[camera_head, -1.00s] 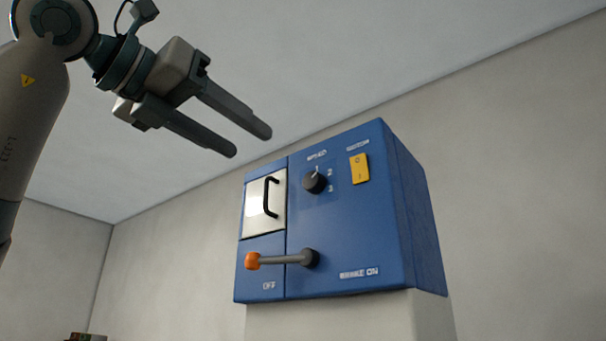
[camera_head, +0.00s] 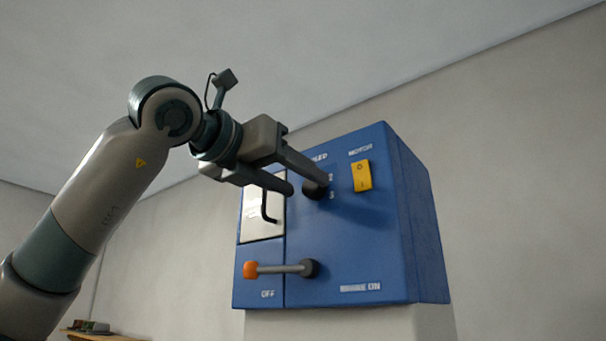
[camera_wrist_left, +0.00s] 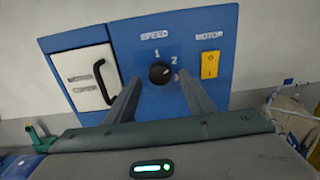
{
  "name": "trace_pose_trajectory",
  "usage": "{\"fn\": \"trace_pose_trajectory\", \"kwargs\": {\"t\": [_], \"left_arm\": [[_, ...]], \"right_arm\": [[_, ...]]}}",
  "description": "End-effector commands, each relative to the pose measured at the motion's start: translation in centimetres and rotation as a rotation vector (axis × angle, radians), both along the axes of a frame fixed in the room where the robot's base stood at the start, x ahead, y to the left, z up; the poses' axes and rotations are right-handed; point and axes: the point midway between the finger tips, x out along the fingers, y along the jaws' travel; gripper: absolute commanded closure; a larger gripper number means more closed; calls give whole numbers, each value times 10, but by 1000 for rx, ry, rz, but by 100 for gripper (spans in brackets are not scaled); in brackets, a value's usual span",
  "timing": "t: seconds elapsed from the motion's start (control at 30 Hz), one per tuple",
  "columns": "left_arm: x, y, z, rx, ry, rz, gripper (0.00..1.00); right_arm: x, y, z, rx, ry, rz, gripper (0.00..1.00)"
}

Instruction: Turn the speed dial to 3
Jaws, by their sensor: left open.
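The black round speed dial (camera_wrist_left: 159,73) is on the blue control box, with numbers 1, 2 and 3 around its upper and right side. Its small pale mark seems to point to the upper right in the left wrist view; the exact number is hard to tell. My left gripper (camera_head: 308,184) is open in front of the panel. In the left wrist view its fingers (camera_wrist_left: 159,77) are on either side of the dial, apart from it in the picture. In the head view the fingers partly cover the dial (camera_head: 313,193) and the SPEED label. My right gripper is not in view.
The blue box (camera_head: 345,245) also has a yellow motor switch (camera_head: 361,175) right of the dial. A white door with a black handle (camera_head: 266,207) is left of it. A lever with an orange knob (camera_head: 251,269) is below. Open air lies in front of the right side.

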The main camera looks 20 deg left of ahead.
Motion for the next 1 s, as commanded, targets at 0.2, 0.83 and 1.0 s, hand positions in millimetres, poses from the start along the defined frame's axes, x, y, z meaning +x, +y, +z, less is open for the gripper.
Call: {"fn": "trace_pose_trajectory", "kwargs": {"t": [0.2, 0.83, 1.0], "left_arm": [[16, -5, 1, 0, 0, 1, 51], [17, -6, 0, 0, 0, 0, 92], [17, -6, 0, 10, -4, 1, 92]], "right_arm": [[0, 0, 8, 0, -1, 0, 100], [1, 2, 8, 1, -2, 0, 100], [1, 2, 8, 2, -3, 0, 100]]}}
